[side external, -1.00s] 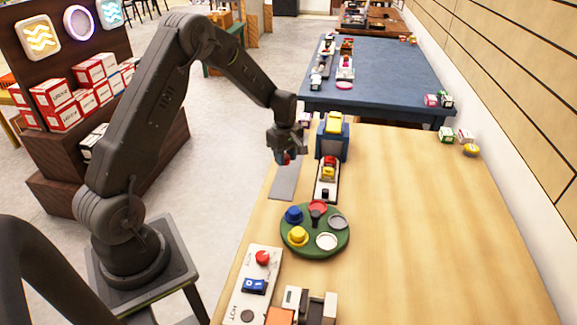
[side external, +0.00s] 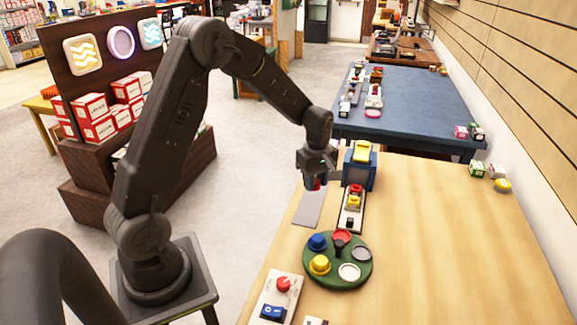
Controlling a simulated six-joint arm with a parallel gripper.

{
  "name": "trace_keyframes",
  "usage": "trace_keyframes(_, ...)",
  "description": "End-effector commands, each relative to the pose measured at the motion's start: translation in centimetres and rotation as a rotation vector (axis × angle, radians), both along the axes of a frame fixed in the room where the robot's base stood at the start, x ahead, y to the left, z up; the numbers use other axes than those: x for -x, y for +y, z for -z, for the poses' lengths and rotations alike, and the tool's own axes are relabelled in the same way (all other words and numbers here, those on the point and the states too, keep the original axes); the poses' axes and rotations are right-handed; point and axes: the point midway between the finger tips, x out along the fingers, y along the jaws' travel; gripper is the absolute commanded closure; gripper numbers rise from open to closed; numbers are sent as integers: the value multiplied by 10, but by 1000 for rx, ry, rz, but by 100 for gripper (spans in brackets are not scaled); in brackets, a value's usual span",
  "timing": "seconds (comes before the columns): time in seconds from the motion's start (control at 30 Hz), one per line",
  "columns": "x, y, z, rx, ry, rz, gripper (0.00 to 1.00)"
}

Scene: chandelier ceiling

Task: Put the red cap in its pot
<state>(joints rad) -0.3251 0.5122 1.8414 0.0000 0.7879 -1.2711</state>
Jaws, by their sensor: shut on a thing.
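My gripper (side external: 314,179) is shut, pointing down above the left edge of the wooden table. A round green tray (side external: 331,277) lies nearer the camera, below and right of my gripper. On it, the red pot (side external: 343,235) is at the back with a dark piece at its front. A blue cap (side external: 317,242) and a yellow cap (side external: 319,264) sit on the left, a grey pot (side external: 361,253) and a white pot (side external: 349,272) on the right.
A blue box with a yellow top (side external: 361,168) stands just right of my gripper. A narrow panel with red and yellow parts (side external: 351,209) lies between it and the tray. A switch panel (side external: 274,300) is at the front. The table's right side is mostly clear.

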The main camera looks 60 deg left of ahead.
Motion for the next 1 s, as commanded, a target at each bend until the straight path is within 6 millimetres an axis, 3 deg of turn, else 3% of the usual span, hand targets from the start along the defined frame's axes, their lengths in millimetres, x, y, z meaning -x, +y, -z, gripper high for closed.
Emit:
trace_keyframes(0.03, -4, -25, 1, 0, 1, 16, 88)
trace_keyframes(0.2, -10, -85, 3, 0, 0, 27, 88)
trace_keyframes(0.37, -9, -116, 4, 0, 0, 30, 88)
trace_keyframes(0.5, -8, -125, 7, 0, 2, 29, 88)
trace_keyframes(1.0, -9, -124, 44, -1, 2, 27, 88)
